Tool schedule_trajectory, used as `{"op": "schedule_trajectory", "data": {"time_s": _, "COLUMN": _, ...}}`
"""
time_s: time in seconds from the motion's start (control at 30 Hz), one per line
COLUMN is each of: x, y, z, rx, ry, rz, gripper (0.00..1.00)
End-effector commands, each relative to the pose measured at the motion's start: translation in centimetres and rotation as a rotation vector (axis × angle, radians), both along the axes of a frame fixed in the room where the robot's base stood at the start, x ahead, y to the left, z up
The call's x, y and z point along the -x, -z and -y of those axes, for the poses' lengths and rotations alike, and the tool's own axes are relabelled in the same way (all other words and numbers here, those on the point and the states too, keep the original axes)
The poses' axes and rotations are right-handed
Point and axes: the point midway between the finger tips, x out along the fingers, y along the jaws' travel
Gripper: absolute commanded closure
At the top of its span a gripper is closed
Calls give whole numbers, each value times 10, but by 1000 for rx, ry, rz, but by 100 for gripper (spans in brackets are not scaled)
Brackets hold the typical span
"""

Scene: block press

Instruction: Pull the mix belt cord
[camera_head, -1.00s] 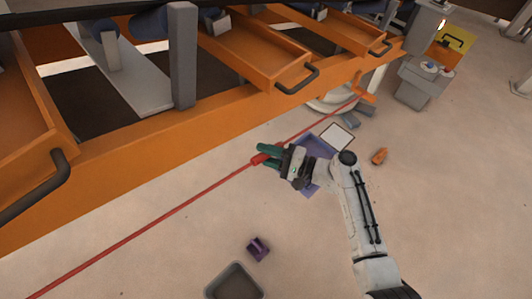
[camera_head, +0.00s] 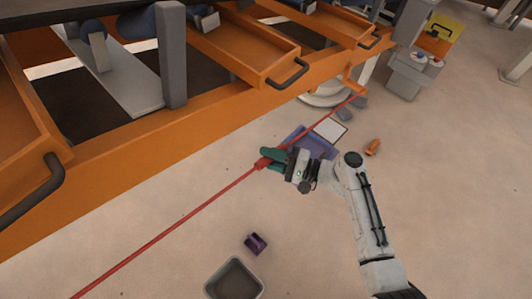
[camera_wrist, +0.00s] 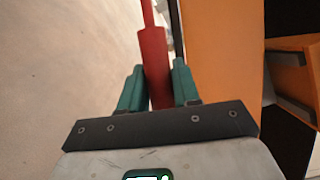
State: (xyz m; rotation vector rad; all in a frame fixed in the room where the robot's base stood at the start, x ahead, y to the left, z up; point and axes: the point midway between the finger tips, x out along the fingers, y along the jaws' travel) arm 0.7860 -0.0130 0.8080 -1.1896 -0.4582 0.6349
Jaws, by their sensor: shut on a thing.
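The red cord (camera_head: 185,221) runs slanting along the front of the orange machine, from the lower left up to the right. A thicker red handle (camera_head: 262,163) sits on the cord at my gripper (camera_head: 268,159). In the wrist view the handle (camera_wrist: 154,62) lies between the two green fingers of my gripper (camera_wrist: 158,88), and they are shut on it. The cord (camera_wrist: 147,12) goes on ahead of the handle. The part of the handle low between the fingers is partly hidden.
The orange machine frame (camera_head: 120,165) with drawers stands beside the cord. A purple mat (camera_head: 312,142) with a white panel (camera_head: 330,130) lies behind my gripper. A purple block (camera_head: 256,243), a grey bin (camera_head: 234,280) and an orange piece (camera_head: 373,147) are on the floor, with free room around them.

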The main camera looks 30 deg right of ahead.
Motion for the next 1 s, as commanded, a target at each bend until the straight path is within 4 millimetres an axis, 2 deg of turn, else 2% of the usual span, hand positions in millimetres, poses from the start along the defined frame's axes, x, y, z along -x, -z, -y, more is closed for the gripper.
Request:
{"op": "schedule_trajectory", "data": {"time_s": 0.03, "x": 0, "y": 1, "z": 0, "rx": 1, "ry": 2, "rz": -1, "gripper": 100}}
{"op": "schedule_trajectory", "data": {"time_s": 0.07, "x": 0, "y": 1, "z": 0, "rx": 1, "ry": 2, "rz": -1, "gripper": 67}}
{"op": "schedule_trajectory", "data": {"time_s": 0.27, "x": 0, "y": 1, "z": 0, "rx": 1, "ry": 1, "rz": -1, "gripper": 47}}
{"op": "schedule_trajectory", "data": {"time_s": 0.63, "x": 6, "y": 1, "z": 6, "rx": 0, "ry": 3, "rz": -1, "gripper": 47}}
{"op": "schedule_trajectory", "data": {"time_s": 1.0, "x": 55, "y": 3, "z": 51, "rx": 1, "ry": 3, "rz": -2, "gripper": 47}}
